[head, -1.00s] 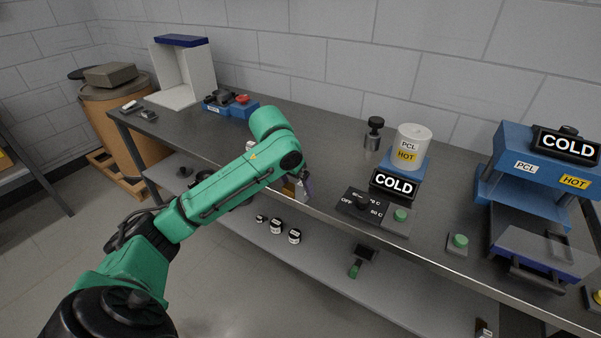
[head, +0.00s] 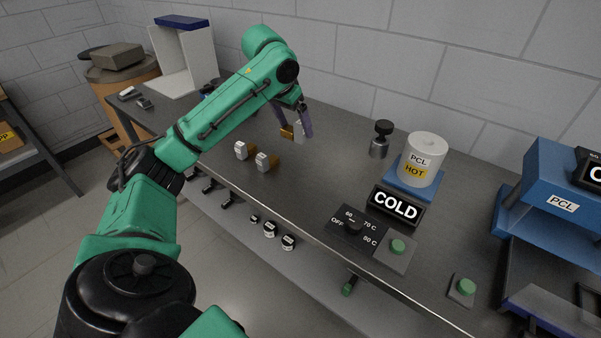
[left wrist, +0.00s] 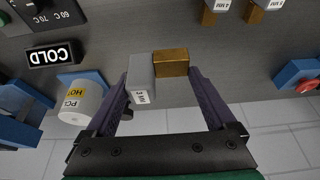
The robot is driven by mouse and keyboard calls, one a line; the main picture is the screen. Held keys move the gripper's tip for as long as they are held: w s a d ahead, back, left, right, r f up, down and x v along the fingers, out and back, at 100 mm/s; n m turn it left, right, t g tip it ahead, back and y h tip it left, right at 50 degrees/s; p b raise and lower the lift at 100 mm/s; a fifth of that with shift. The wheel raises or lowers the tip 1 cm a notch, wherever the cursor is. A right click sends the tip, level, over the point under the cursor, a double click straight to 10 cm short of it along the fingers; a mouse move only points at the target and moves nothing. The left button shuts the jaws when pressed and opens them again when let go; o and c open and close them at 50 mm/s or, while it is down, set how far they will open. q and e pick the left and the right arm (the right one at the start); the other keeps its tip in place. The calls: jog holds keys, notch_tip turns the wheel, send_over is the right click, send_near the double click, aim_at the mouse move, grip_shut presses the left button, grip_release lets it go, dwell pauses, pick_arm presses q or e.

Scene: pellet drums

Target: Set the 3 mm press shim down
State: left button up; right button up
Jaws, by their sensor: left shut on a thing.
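The 3 mm press shim shows in the left wrist view (left wrist: 142,78) as a grey block with a "3 MM" label, joined to a brass block. My left gripper (left wrist: 161,78) is shut on it, one dark purple finger on each side. In the head view the shim (head: 287,132) is partly hidden by my left gripper (head: 296,120), over the bench behind the two other shims. I cannot tell whether it touches the bench top. My right gripper is not in view.
Two similar shims (head: 241,150) (head: 265,161) stand near the bench's front edge. To the right are a black-knobbed weight (head: 380,140), the PCL pot (head: 421,160), a COLD sign (head: 395,206) and a dial panel (head: 358,228). The bench (head: 320,170) between is clear.

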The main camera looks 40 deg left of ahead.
pick_arm(q)
jog(key=f, duration=1)
jog(key=shift+s+f, duration=0.25)
jog(key=shift+s, duration=0.1)
notch_tip(320, 180, down, 4)
jog(key=shift+f+p, duration=0.2)
jog(key=shift+p, duration=0.2)
jog(key=shift+f, duration=0.45)
jog(key=o, duration=1.2)
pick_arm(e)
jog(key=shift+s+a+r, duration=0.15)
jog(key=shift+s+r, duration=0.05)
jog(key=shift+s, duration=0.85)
